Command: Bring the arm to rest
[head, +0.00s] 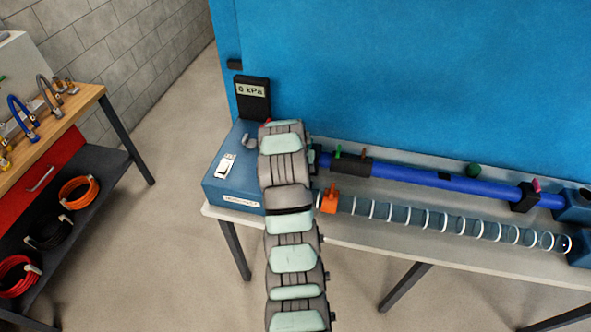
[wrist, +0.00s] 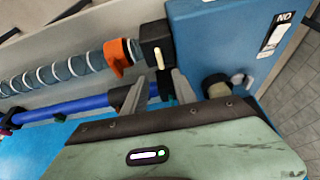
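My gripper (wrist: 158,88) shows in the wrist view with its two grey fingers apart and nothing seen held between them. Its fingertips are near a black fitting (wrist: 156,42) with a pale peg, on the side of the blue box (wrist: 205,35). I cannot tell whether they touch it. In the head view my arm reaches up over the right part of the blue box (head: 215,188) and hides the gripper. A blue pipe (head: 405,176) and a clear ringed hose (head: 430,219) run right from there. An orange clamp (head: 329,199) sits at the hose's left end.
A gauge (head: 252,97) reading 0 kPa stands behind the box, before a large blue panel (head: 410,70). The box has a white switch (head: 226,165). A workbench (head: 75,112) with coiled hoses below stands at left. Open floor (head: 150,240) lies between bench and table.

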